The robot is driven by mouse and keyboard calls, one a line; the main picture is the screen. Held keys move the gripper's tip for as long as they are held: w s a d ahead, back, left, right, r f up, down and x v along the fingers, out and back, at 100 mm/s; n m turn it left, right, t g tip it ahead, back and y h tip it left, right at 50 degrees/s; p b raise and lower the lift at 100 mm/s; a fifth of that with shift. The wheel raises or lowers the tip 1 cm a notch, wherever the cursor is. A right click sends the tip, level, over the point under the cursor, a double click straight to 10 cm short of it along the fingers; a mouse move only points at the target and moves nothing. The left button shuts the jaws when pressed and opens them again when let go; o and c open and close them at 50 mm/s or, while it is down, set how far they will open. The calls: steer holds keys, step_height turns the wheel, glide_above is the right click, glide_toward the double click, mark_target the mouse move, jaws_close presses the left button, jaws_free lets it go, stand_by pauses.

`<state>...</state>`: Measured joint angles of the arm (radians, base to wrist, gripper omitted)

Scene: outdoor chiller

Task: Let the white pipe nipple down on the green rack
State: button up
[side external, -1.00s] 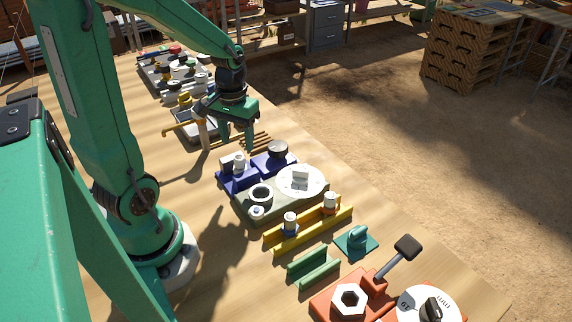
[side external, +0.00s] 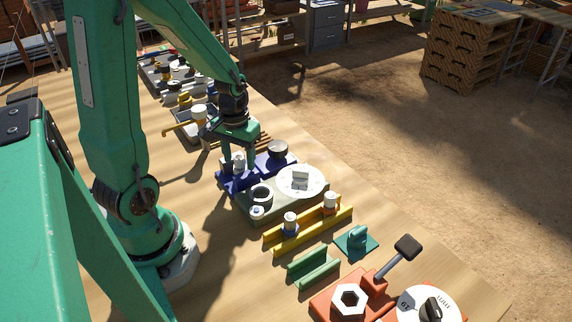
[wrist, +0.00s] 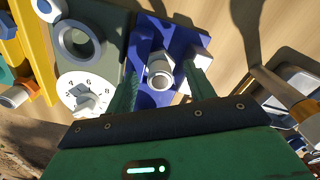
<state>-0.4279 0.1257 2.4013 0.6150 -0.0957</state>
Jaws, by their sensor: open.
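A white pipe nipple (side external: 239,158) stands upright on a blue fixture (side external: 238,183). In the wrist view the nipple (wrist: 160,74) shows its round open end between my two fingers. My gripper (side external: 238,166) is open, with its fingers down on either side of the nipple; in the wrist view I see gaps beside it (wrist: 163,88). I cannot tell whether either finger touches it. The green rack (side external: 313,268) is two parallel green rails, empty, farther toward the front right, apart from my gripper.
A grey-green plate (side external: 282,204) with a white dial (side external: 300,180) and a ring (side external: 261,194) lies between. A yellow rack (side external: 308,231) holds two white-topped fittings. An orange fixture (side external: 348,302) and a black-headed lever (side external: 407,247) stand beyond the green rack.

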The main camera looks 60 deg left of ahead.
mark_target(239, 157)
jaws_close()
steer(key=shift+r, duration=0.1)
steer(key=shift+r, duration=3.45)
steer(key=c, duration=1)
jaws_free()
steer(key=shift+c, duration=0.2)
jaws_close()
